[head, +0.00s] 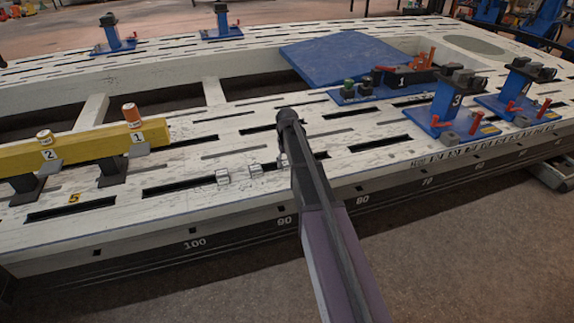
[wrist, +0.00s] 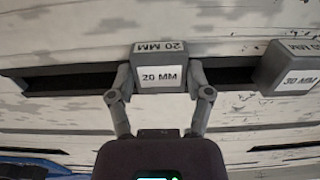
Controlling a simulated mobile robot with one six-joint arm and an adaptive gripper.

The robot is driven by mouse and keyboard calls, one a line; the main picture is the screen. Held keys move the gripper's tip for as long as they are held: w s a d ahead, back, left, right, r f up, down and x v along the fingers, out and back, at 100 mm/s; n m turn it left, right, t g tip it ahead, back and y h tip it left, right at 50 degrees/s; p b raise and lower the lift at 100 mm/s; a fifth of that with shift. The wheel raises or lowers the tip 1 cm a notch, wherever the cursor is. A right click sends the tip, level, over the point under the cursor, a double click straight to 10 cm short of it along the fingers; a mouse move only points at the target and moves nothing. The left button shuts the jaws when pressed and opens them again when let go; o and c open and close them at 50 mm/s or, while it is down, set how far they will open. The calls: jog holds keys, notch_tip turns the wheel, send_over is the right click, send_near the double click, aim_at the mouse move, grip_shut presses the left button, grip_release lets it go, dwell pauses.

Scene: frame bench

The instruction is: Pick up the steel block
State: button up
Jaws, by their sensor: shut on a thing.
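In the wrist view a small grey steel block marked 20 MM (wrist: 161,70) sits between the fingers of my gripper (wrist: 160,82), which is shut on its two sides. The block is over a dark slot; whether it rests on the bench or is slightly raised cannot be told. In the head view my gripper (head: 283,160) reaches down to the slotted bench top, and my arm hides most of the held block. A second grey block marked 30 MM (wrist: 288,68) stands to the right in the wrist view, apart from my fingers.
Two small grey blocks (head: 222,177) (head: 256,170) sit left of my gripper on the pale slotted bench (head: 185,205). A yellow beam (head: 90,145) lies farther left. Blue clamp stands (head: 452,120) and a blue plate (head: 340,55) occupy the right and back.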

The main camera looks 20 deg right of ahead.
jog(key=shift+r, duration=0.1)
notch_tip(320, 180, up, 3)
jog(key=p, duration=0.3)
jog(key=s+a+r+p, duration=0.1)
jog(key=s+a+p, duration=0.1)
jog(key=s, duration=1.4)
jog(key=shift+r, duration=0.35)
jog(key=shift+w+a+r, duration=0.1)
notch_tip(320, 180, up, 44)
jog(key=p, duration=4.4)
